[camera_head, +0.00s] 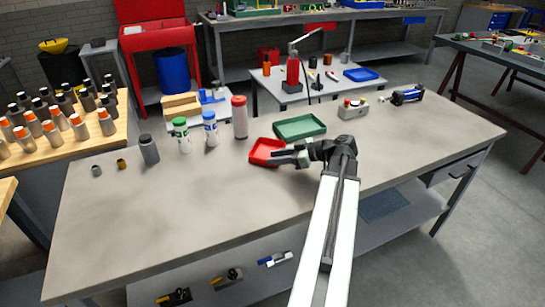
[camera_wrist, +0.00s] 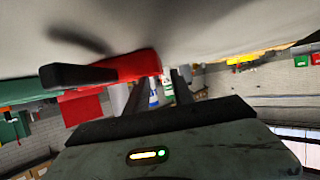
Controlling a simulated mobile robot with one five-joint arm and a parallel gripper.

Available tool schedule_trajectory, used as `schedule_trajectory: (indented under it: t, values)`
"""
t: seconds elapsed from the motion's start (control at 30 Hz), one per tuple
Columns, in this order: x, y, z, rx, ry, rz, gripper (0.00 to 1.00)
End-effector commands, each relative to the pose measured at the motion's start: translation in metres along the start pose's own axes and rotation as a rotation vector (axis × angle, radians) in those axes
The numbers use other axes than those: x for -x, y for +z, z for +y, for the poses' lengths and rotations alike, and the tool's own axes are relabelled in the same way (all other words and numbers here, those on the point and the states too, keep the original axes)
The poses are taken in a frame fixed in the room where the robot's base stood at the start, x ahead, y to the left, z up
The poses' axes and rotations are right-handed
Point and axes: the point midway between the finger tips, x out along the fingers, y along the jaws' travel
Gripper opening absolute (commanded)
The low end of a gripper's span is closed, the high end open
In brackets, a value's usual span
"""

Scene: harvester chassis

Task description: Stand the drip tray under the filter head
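A small red tray (camera_head: 267,152) lies on the grey bench, left of my gripper (camera_head: 288,157). A larger green tray (camera_head: 300,127) lies just behind it. Which of the two is the drip tray I cannot tell for sure. My gripper is low over the bench, with its fingers at the red tray's right edge. In the wrist view the red tray (camera_wrist: 140,64) shows close to the dark fingers, overlapped by one of them. I cannot tell whether they grip its wall. No part is clearly recognisable as the filter head.
Canisters with green (camera_head: 181,134), blue (camera_head: 211,128) and red (camera_head: 240,117) colouring stand left of the trays, with a grey bottle (camera_head: 149,149). A grey box with a red knob (camera_head: 353,108) and a blue-black device (camera_head: 407,95) sit at back right. The bench front is clear.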

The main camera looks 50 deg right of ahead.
Motion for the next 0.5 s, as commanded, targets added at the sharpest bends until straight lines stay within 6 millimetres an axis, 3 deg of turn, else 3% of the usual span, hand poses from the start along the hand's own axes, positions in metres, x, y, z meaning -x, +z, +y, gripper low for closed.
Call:
schedule_trajectory:
  t: [0.33,0.5]
  values:
    - [-0.048,0.003,-0.002,0.001,-0.002,-0.001,0.29]
    - [-0.051,0.001,-0.001,-0.001,0.001,-0.001,0.29]
